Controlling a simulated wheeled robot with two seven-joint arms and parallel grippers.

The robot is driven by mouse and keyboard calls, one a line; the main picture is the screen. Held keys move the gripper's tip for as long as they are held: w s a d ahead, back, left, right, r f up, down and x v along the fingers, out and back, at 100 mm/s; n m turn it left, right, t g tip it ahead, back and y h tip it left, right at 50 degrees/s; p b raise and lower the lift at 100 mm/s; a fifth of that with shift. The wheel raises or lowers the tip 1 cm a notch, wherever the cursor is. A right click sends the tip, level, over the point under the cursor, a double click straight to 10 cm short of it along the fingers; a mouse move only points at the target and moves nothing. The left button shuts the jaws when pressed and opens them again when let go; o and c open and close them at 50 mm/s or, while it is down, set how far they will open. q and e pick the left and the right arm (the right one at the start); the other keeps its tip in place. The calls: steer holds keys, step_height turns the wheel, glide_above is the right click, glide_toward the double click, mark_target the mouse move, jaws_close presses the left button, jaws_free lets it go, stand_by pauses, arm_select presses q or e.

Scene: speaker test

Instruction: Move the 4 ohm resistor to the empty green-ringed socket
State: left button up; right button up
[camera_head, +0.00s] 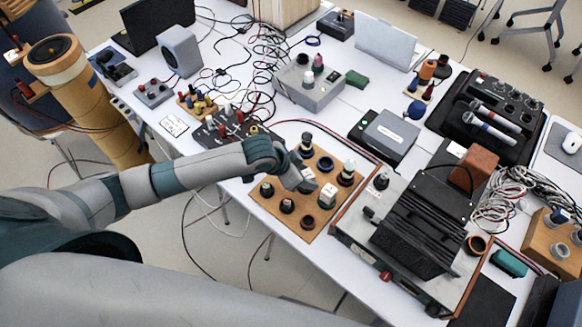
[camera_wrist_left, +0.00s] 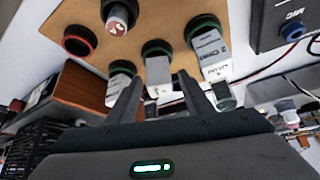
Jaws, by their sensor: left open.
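A wooden socket board (camera_head: 262,203) lies on the table; it also fills the top of the left wrist view (camera_wrist_left: 170,12). My left gripper (camera_head: 303,184) is over the board, open. In the left wrist view its fingers (camera_wrist_left: 158,82) point at the row of green-ringed sockets, with a pale block (camera_wrist_left: 152,90) between them. A grey-white block (camera_wrist_left: 210,48), apparently marked 2 Ohm, stands in a green ring at right. Another pale block (camera_wrist_left: 120,88) is at left. A red-ringed socket (camera_wrist_left: 79,41) looks empty. I cannot read which block is 4 ohm. The right gripper is out of view.
A large black-finned device (camera_head: 415,235) stands right of the board. A dark panel with red posts (camera_head: 222,132) and a grey box (camera_head: 308,88) are behind it. A white-topped peg (camera_head: 348,170) stands on the board's right side. Cables run along the board's back edge.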

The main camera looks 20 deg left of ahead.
arm_select(q)
steer(key=b+v, duration=0.2)
steer(key=v, duration=0.9)
steer(key=shift+s, duration=0.1)
stand_by(0.5)
